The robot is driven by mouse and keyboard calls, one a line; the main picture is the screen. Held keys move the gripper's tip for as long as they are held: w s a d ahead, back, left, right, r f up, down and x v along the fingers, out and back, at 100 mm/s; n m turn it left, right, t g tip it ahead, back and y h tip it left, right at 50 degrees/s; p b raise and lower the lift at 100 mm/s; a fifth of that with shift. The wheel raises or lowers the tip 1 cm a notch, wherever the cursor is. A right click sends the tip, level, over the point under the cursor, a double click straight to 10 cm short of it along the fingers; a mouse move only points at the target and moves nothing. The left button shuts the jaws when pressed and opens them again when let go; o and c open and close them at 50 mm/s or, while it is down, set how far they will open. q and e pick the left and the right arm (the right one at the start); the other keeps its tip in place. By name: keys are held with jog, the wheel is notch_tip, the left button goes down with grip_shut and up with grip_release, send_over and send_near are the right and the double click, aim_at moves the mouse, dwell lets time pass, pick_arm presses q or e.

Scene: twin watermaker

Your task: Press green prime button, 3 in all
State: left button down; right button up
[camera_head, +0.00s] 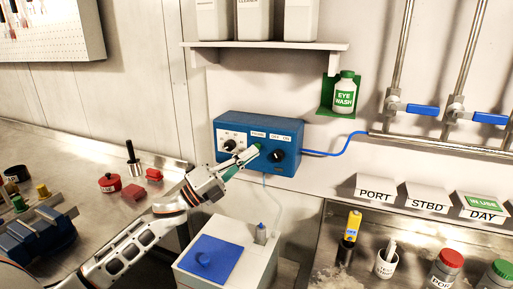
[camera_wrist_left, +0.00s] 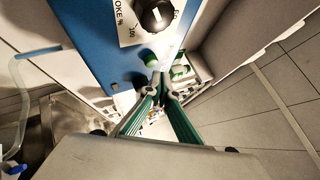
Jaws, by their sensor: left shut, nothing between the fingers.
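The blue control box (camera_head: 237,127) is on the wall below the shelf. It has a white-plated dial (camera_head: 229,145) at left and a black OFF/ON switch (camera_head: 276,155) at right. Between them is the green prime button (camera_head: 257,146), partly hidden by my left gripper. My left gripper (camera_head: 252,154) is shut and empty, its tips at the button; I cannot tell whether they touch it. The left wrist view shows the shut fingers (camera_wrist_left: 160,82) close to the blue face (camera_wrist_left: 85,25), below the black dial knob (camera_wrist_left: 156,14). My right gripper is not in view.
A shelf (camera_head: 265,45) with white containers is above the box, and an eye wash bottle (camera_head: 345,92) is to its right. Below is a pale tank (camera_head: 230,268) with a blue lid (camera_head: 212,257). PORT, STBD and DAY signs stand at right.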

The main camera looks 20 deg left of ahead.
pick_arm(q)
jog(key=shift+s+d+p, duration=0.15)
jog(key=shift+s+p, duration=0.35)
jog(key=shift+s, duration=2)
jog(key=s+n+t+y, duration=0.1)
jog(key=n+t, duration=0.1)
jog(key=n, duration=0.1)
jog(key=s+n+t+y, duration=0.1)
jog(key=n+t+y, duration=0.1)
jog(key=n, duration=0.1)
jog(key=s+n+t+y, duration=0.1)
jog(key=n+t, duration=0.1)
jog(key=n, duration=0.1)
jog(key=shift+s+d+n+y+p, duration=0.25)
jog(key=shift+s+n+y+p, duration=0.05)
jog(key=shift+s+y+p, duration=0.1)
jog(key=shift+w, duration=0.1)
jog(key=w+b, duration=0.2)
jog(key=w, duration=0.6)
jog(key=shift+w+a+b, duration=0.25)
jog(key=shift+w+b, duration=0.05)
jog(key=shift+w, duration=0.05)
dwell(1.1)
